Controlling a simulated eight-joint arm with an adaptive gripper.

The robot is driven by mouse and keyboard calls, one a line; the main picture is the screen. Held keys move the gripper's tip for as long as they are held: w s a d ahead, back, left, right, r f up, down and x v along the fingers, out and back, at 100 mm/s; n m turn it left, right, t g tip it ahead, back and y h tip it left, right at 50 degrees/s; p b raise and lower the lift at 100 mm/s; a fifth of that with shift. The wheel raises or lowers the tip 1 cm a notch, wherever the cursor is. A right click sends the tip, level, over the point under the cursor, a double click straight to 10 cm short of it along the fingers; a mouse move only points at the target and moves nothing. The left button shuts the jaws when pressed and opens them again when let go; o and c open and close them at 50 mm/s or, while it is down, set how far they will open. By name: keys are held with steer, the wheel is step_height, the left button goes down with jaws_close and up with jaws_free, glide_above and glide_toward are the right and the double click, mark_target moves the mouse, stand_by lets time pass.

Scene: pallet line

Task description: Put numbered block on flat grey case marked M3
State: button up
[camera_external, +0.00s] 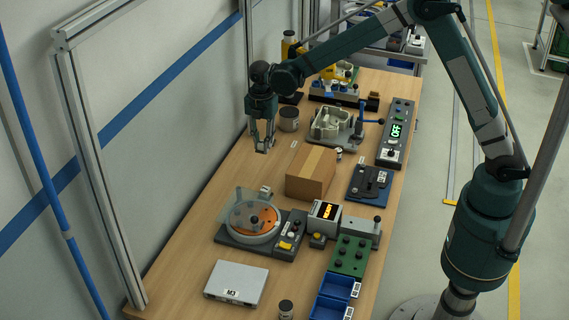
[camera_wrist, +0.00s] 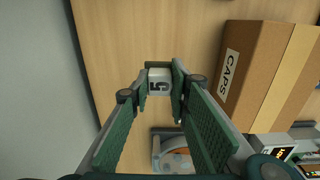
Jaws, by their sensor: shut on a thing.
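My gripper (camera_external: 263,147) is above the far left part of the wooden table. In the wrist view my gripper (camera_wrist: 160,88) is shut on a small white numbered block (camera_wrist: 159,84), held between the fingertips, with a dark "5" facing the camera. The block is hard to make out in the external view. The flat grey case marked M3 (camera_external: 236,281) lies on the near left part of the table, with its label on the front edge and nothing on its top. The case is not in the wrist view.
A cardboard box (camera_external: 311,172), labelled CAPS in the wrist view (camera_wrist: 262,75), stands mid-table. A round device with an orange disc (camera_external: 262,221) lies between my gripper and the case. Blue bins (camera_external: 336,292) and a small jar (camera_external: 286,308) are right of the case.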

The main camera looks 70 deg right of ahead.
steer(key=a+n, duration=0.1)
steer(key=a, duration=0.8)
steer(key=s+a+r+n+p, duration=0.1)
steer(key=a+n, duration=0.1)
steer(key=a, duration=0.8)
steer(key=a+n, duration=0.1)
steer(key=a, duration=0.9)
steer(key=shift+s+a+r+n, duration=0.15)
steer(key=shift+s+r+n, duration=0.1)
steer(key=shift+r+n, duration=0.1)
steer(key=s+a+n+p, duration=0.1)
steer(key=s+a+n, duration=0.3)
steer(key=a, duration=1.1)
steer(key=r, duration=0.2)
glide_above(236, 281)
steer(key=shift+d+f+n, duration=0.1)
steer(key=shift+f+n, duration=0.15)
steer(key=shift+f, duration=0.15)
steer(key=shift+f, duration=3)
steer(key=shift+f+p, duration=0.3)
steer(key=shift+f, duration=1.6)
